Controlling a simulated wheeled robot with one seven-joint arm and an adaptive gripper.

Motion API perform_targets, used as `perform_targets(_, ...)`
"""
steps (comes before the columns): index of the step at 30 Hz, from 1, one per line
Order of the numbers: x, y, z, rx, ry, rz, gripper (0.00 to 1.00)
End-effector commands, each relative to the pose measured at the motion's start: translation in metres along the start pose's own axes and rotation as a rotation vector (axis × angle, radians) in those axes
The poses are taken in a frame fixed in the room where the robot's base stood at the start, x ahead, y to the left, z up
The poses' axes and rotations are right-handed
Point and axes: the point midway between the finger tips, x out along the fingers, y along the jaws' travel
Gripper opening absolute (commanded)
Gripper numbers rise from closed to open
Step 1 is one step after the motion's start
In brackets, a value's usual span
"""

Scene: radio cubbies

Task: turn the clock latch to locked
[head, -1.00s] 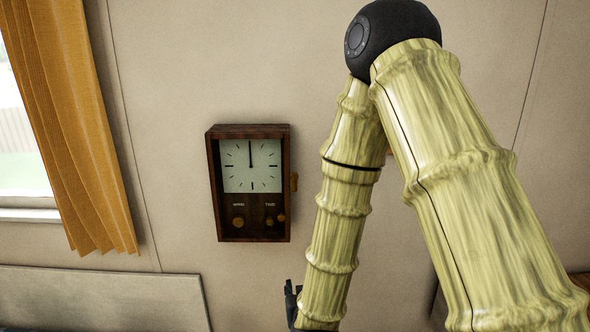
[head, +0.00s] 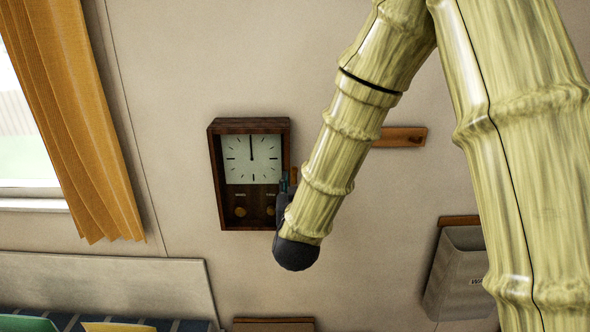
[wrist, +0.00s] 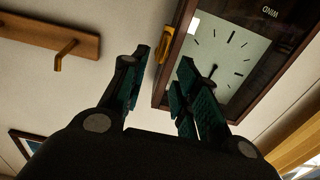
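The clock (head: 214,170) is a dark wooden case on the wall with a pale face and brass knobs below it. Its latch (head: 295,174) is a small brass-coloured piece on the case's right side, partly hidden by my gripper in the head view. In the wrist view the latch (wrist: 163,46) shows as a yellowish bar along the clock's edge. My gripper (wrist: 163,60) is open, one finger on each side of the latch's line. The fingers appear just short of it; I cannot tell any contact. In the head view my gripper (head: 286,182) is at the clock's lower right.
A wooden peg rail (head: 404,137) is on the wall right of the clock, also showing in the wrist view (wrist: 30,36). A grey wall bin (head: 455,275) hangs lower right. An orange curtain (head: 75,130) and window are at the left. A grey panel (head: 110,285) stands below.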

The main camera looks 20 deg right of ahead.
Motion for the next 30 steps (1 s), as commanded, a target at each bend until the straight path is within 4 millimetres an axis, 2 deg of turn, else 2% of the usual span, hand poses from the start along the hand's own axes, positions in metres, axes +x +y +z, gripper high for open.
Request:
perform_targets(3,0.02,0.0,-0.003,0.0,-0.001,0.0,0.3)
perform_targets(10,0.047,0.0,-0.002,0.001,-0.001,0.0,0.3)
perform_targets(16,0.056,0.0,0.0,0.0,-0.002,-0.001,0.3)
perform_targets(24,0.057,0.0,0.001,0.0,-0.001,-0.001,0.3)
perform_targets(29,0.057,0.0,0.001,0.0,-0.001,-0.001,0.01)
perform_targets(30,0.057,0.0,0.001,0.0,-0.001,0.0,0.0)
